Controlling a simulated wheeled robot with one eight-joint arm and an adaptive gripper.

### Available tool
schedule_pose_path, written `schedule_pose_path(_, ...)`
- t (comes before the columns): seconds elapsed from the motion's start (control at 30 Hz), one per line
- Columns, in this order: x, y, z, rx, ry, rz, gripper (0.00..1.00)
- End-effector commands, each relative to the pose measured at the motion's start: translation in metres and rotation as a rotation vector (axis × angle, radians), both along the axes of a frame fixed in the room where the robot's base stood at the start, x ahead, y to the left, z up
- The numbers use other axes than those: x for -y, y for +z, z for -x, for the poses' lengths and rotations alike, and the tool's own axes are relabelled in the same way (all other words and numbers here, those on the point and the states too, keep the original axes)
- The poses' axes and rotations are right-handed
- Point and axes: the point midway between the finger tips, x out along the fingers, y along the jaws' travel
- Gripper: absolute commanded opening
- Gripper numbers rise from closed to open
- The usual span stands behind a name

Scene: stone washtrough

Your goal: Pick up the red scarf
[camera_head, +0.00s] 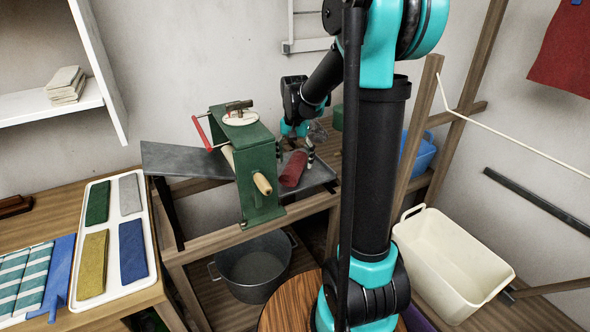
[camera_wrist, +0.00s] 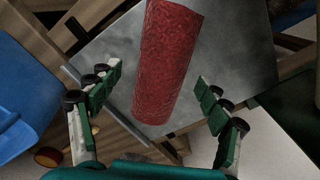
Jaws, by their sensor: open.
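The red scarf (camera_head: 293,169) is a rolled or folded bundle lying on a grey metal tray (camera_head: 318,174) on the right side of the green wringer. In the wrist view the scarf (camera_wrist: 167,60) runs from the top edge down to the middle, its near end between the fingers. My gripper (camera_wrist: 160,98) is open, with one finger on each side of the scarf and gaps between. In the head view my gripper (camera_head: 295,155) is right over the tray at the scarf. The scarf's far end is cut off in the wrist view.
The green wringer (camera_head: 262,207) with a red crank stands close left of my gripper. A dark tub (camera_head: 254,268) is below. A cream bin (camera_head: 455,262) and blue basin (camera_head: 418,155) are at right. A white tray (camera_head: 128,207) holds several folded cloths at left.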

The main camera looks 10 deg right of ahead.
Motion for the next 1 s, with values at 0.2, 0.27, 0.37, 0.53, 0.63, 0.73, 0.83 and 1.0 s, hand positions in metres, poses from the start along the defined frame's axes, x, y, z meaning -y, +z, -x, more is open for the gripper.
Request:
schedule_pose_path(0.2,0.0,-0.024,-0.001,0.0,0.0,0.0,0.78)
schedule_pose_path(0.27,0.0,-0.026,-0.001,0.0,0.0,0.0,0.78)
schedule_pose_path(0.37,0.0,-0.026,-0.001,0.0,0.0,0.0,0.78)
schedule_pose_path(0.53,0.0,-0.026,-0.001,0.0,0.0,0.0,0.7)
schedule_pose_path(0.63,0.0,-0.026,-0.001,0.0,0.0,0.0,0.58)
schedule_pose_path(0.73,0.0,-0.026,-0.001,0.0,0.0,0.0,0.45)
schedule_pose_path(0.83,0.0,-0.026,-0.001,0.0,0.0,0.0,0.33)
schedule_pose_path(1.0,0.0,-0.025,-0.001,0.0,0.0,0.0,0.13)
